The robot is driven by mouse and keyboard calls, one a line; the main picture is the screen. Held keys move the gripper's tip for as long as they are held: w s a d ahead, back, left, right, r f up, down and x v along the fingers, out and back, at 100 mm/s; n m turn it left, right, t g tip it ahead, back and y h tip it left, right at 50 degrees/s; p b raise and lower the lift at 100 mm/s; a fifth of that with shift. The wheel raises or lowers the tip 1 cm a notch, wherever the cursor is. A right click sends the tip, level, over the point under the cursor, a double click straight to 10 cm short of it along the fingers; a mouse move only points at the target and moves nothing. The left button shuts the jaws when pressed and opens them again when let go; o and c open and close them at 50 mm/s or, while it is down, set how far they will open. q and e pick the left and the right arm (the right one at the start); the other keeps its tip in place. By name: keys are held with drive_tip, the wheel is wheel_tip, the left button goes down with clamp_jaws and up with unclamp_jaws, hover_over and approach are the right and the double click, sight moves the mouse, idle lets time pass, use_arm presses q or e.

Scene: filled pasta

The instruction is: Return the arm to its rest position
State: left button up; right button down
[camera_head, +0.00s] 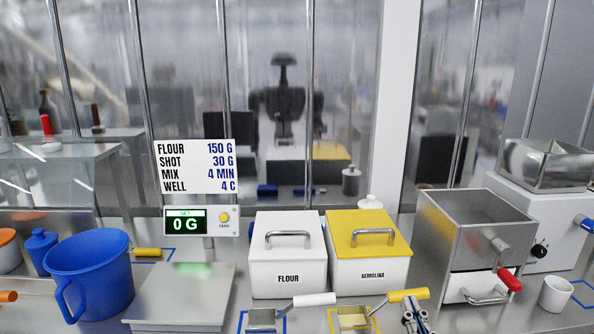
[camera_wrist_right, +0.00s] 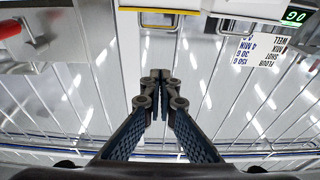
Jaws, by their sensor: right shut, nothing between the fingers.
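My right gripper (camera_head: 417,318) shows at the bottom edge of the head view, right of centre, just right of the yellow-handled scoop. In the right wrist view its two dark fingers (camera_wrist_right: 160,78) meet at the tips with nothing between them. The rest of my right arm is out of the head view. My left gripper does not show.
A white flour bin (camera_head: 288,279) and a yellow-lidded semolina bin (camera_head: 367,268) stand at the back. Scoops with white (camera_head: 314,300) and yellow (camera_head: 408,295) handles lie in front. A steel machine (camera_head: 468,235) stands right, a blue jug (camera_head: 92,275) and scale (camera_head: 180,295) left.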

drive_tip(key=s+a+f+g, duration=0.1)
drive_tip(key=s+f+g, duration=0.25)
drive_tip(key=f, duration=0.55)
drive_tip(key=s+f+g, duration=0.2)
drive_tip(key=f+g, duration=0.3)
drive_tip(key=f, duration=0.4)
drive_tip(key=s+d+f+n+g, duration=0.1)
drive_tip(key=s+f+g, duration=0.4)
drive_tip(key=s, duration=0.4)
drive_tip(key=s+f+g, duration=0.3)
drive_tip(key=s+f, duration=0.4)
drive_tip(key=s, duration=0.1)
wheel_tip(320, 180, down, 27)
drive_tip(key=s+g, duration=0.2)
drive_tip(key=s, duration=0.1)
drive_tip(key=s+d+f+h, duration=0.1)
drive_tip(key=s+d+f, duration=0.2)
drive_tip(key=s+f, duration=1.2)
drive_tip(key=shift+s+f+n+g, duration=0.3)
drive_tip(key=shift+s+n+g, duration=0.1)
drive_tip(key=shift+s, duration=0.3)
drive_tip(key=shift+d, duration=0.1)
